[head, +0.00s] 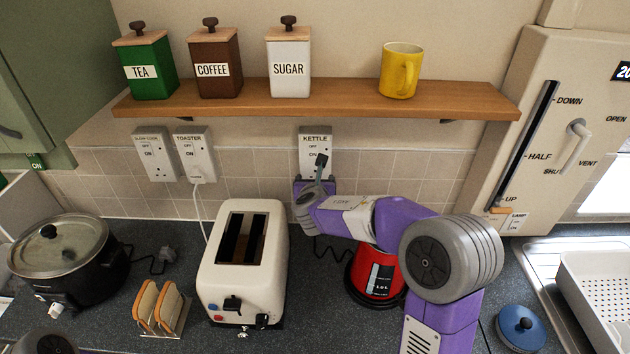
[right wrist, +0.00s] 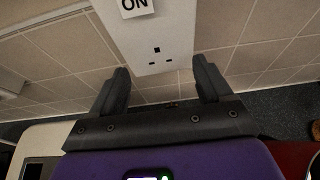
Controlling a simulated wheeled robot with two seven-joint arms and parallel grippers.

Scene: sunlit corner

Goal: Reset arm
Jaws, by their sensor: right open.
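My right arm reaches in from the bottom right, over the red kettle, to the wall. My right gripper (head: 320,165) is at the lower part of the kettle socket (head: 314,145). In the right wrist view the gripper (right wrist: 162,82) is open and empty. Its two dark fingers stand apart, with the white socket (right wrist: 152,35) beyond and between them. The socket's holes show empty, with an ON label above. Whether a finger touches the socket, I cannot tell. My left gripper is not in view.
The red kettle (head: 377,279) stands partly behind my arm, a black cord to its left. A white toaster (head: 270,284), toast rack (head: 160,308) and slow cooker (head: 62,254) stand further left. A wooden shelf (head: 345,101) is above; a blue lid (head: 521,327) lies right.

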